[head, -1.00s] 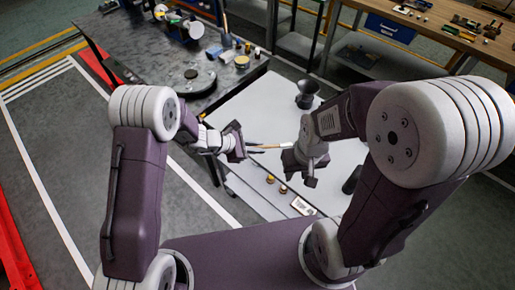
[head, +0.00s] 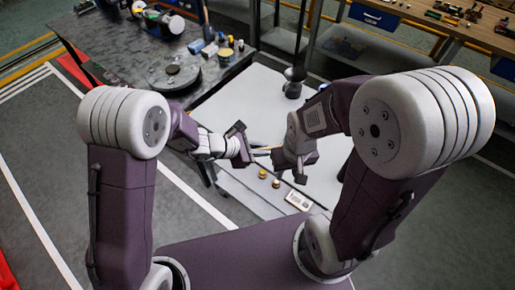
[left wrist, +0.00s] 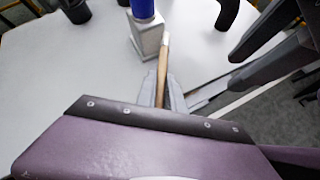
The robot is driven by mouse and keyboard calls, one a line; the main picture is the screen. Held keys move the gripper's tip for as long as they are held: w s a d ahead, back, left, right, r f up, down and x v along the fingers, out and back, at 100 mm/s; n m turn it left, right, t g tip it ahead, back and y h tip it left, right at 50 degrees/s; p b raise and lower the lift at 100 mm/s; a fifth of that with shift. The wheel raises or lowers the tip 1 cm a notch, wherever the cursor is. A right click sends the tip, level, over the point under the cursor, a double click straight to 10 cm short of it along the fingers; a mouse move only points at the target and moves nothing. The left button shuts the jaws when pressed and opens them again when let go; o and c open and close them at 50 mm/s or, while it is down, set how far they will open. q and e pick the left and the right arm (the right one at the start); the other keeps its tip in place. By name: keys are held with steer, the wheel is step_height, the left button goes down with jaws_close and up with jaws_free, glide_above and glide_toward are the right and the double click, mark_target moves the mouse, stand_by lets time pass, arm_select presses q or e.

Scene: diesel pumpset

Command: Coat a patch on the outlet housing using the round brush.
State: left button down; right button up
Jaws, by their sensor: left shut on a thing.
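My left gripper (head: 249,152) is shut on the round brush. In the left wrist view, the brush's wooden handle (left wrist: 162,80) stands up from between the fingers (left wrist: 162,98). In the head view only a short pale length of brush (head: 263,152) shows. It points toward my right gripper (head: 298,168), which is close by to the right. I cannot tell the right gripper's jaw opening. I cannot identify the outlet housing for certain. A grey block with a blue top (left wrist: 146,32) stands just beyond the brush in the left wrist view.
A dark flared cup (head: 294,80) stands on the white table (head: 255,105). Two small brass-coloured pieces (head: 263,174) and a labelled plate (head: 297,199) lie at its near edge. A dark bench (head: 130,60) with a round plate (head: 175,77) and tools is at upper left.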

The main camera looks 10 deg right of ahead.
arm_select(q)
steer(key=shift+a, duration=0.2)
steer(key=s+a+b, duration=0.1)
steer(key=a, duration=0.1)
steer(key=s+a+b, duration=0.1)
steer(key=s+a, duration=0.1)
steer(key=shift+s+a+b, duration=0.25)
steer(key=shift+s+b, duration=0.05)
steer(key=shift+b, duration=0.1)
steer(key=shift+s+a+b, duration=0.6)
steer(key=shift+s+a, duration=0.3)
steer(key=shift+a, duration=0.25)
stand_by(0.3)
